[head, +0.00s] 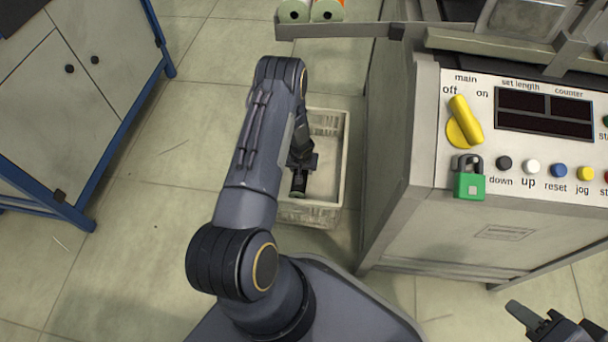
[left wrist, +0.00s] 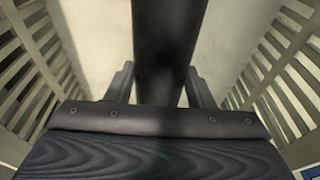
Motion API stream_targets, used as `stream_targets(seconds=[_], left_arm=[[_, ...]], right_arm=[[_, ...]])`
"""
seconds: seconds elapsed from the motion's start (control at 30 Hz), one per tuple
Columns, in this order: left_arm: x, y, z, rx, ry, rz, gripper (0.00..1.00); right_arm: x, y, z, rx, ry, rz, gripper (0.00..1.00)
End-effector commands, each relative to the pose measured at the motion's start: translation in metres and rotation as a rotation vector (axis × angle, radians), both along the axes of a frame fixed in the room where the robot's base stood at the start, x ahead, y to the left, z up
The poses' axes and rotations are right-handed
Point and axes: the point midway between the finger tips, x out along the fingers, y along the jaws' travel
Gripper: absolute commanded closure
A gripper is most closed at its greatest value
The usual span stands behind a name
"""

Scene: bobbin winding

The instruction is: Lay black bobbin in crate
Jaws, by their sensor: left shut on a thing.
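The black bobbin (head: 298,185) is in my left gripper (head: 301,165), over the inside of the pale slatted crate (head: 310,214) in the head view. I cannot tell whether the bobbin touches the crate floor. My left arm hides the crate's left part. My right gripper (head: 535,318) is partly in view at the lower right, away from the crate.
The winding machine (head: 455,235) with its switch panel stands close to the right of the crate. A shelf (head: 335,31) with green-ended rolls is beyond the crate. A blue-framed cabinet (head: 75,100) stands at the left. The floor between cabinet and crate is clear.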

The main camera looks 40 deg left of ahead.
Motion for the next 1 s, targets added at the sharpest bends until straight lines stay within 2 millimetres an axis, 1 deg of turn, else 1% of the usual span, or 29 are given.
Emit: stream_targets(seconds=[0.03,0.13,0.2,0.4,0.53,0.57,0.7,0.73,1.0], left_arm=[[-0.003,0.001,-0.015,0.0,0.002,0.0,0.77],[-0.006,0.002,-0.03,-0.001,0.001,0.001,0.77],[-0.007,0.003,-0.032,0.0,0.0,0.001,0.77],[-0.006,0.003,-0.03,0.0,0.0,0.001,0.77],[-0.007,0.003,-0.033,0.0,0.0,0.001,0.77],[-0.007,0.003,-0.034,-0.001,0.001,0.001,0.51],[-0.007,0.003,-0.033,-0.001,0.001,0.001,0.32],[-0.007,0.003,-0.033,-0.001,0.001,0.001,0.3],[-0.007,0.003,-0.033,0.0,0.0,0.001,0.3]], right_arm=[[0.0,0.0,-0.01,0.0,0.0,0.0,0.62],[0.0,0.0,-0.018,0.0,0.0,0.0,0.62],[0.0,0.0,-0.019,0.0,0.001,0.0,0.62],[0.0,0.0,-0.016,0.0,0.0,0.0,0.62],[0.0,0.0,-0.016,0.0,0.0,0.0,0.62],[0.0,0.0,-0.016,0.0,0.0,0.0,0.62],[0.0,0.0,-0.017,0.0,0.0,0.0,0.62],[0.0,0.0,-0.017,0.0,0.0,0.0,0.62],[0.0,0.0,-0.017,0.0,0.0,0.0,0.62]])
